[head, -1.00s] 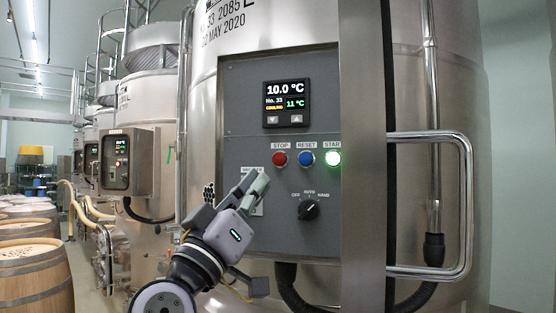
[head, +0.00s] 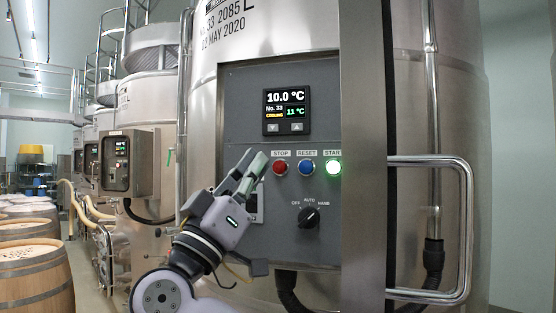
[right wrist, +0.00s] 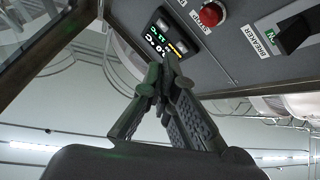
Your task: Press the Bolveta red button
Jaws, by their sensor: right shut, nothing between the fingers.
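The red button (head: 279,167), under the label STOP, sits on the grey control panel (head: 245,100) of the large steel vat. It also shows in the right wrist view (right wrist: 211,14) near the top edge. My right gripper (head: 258,160) is shut and empty, its fingers pointing up and right. In the head view its fingertips are just left of the red button. In the right wrist view the shut fingertips (right wrist: 166,75) are below and left of the button, over the display's lower edge, apart from the button. My left gripper is not in view.
A blue RESET button (head: 306,167) and a lit green START button (head: 334,167) are right of the red one. A black rotary knob (head: 309,217) is below, a display (head: 286,107) above. A breaker switch (right wrist: 296,32) shows in the wrist view. A steel handrail (head: 465,220) stands right.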

